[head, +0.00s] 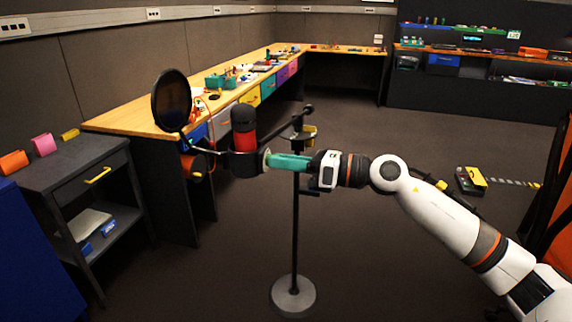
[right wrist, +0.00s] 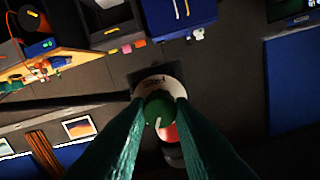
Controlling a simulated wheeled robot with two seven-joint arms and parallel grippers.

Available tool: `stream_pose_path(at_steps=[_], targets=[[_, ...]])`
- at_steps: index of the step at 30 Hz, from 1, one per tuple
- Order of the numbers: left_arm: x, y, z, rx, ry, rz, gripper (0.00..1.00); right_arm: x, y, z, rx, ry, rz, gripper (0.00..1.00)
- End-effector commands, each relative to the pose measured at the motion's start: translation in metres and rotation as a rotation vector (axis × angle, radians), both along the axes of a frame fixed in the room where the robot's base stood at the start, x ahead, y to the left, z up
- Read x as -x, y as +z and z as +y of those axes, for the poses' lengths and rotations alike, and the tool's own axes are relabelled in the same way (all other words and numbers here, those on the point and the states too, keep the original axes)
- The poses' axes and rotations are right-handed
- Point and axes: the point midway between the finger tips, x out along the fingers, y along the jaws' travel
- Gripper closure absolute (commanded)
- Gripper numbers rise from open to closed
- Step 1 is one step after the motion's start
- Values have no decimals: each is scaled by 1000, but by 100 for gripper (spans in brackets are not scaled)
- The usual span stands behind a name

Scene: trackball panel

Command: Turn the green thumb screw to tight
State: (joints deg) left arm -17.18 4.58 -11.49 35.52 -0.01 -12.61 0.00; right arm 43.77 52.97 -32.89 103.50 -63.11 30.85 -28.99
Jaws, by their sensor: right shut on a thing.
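The green thumb screw (right wrist: 157,108) is a round knob with a pale mark on its face. It sits in front of a cream dial plate (right wrist: 162,84) whose lettering is too small to read surely. My right gripper (right wrist: 158,115) has its green fingers on both sides of the screw, shut on it. In the head view my right gripper (head: 271,161) reaches from the right to the microphone mount, its fingertips at the cream plate (head: 264,160); the screw is hidden there. The black and red microphone (head: 244,130) stands upright beside it. My left gripper is not in view.
A floor stand (head: 295,225) with a round base carries the mount. A round black pop filter (head: 171,101) is to the left. A wooden workbench (head: 150,117) and a dark side table (head: 70,163) stand behind and left.

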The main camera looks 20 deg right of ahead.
Motion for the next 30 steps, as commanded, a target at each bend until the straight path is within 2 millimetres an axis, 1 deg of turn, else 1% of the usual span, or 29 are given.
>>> stream_pose_path(at_steps=[1, 9, 10, 12, 14, 23, 30], targets=[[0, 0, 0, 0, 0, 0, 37, 1, -3, 1, 5, 4, 3, 100], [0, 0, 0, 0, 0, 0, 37, 1, -3, 1, 5, 4, 5, 100], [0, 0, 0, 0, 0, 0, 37, 1, -3, 1, 5, 4, 5, 77], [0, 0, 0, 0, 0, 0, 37, 1, -3, 1, 5, 4, 5, 66], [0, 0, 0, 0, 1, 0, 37, 1, -3, 1, 4, 4, 4, 57], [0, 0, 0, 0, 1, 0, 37, 0, -1, 0, 2, 2, 1, 57], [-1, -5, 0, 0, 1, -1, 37, 0, -2, -4, 1, 2, 1, 57]])
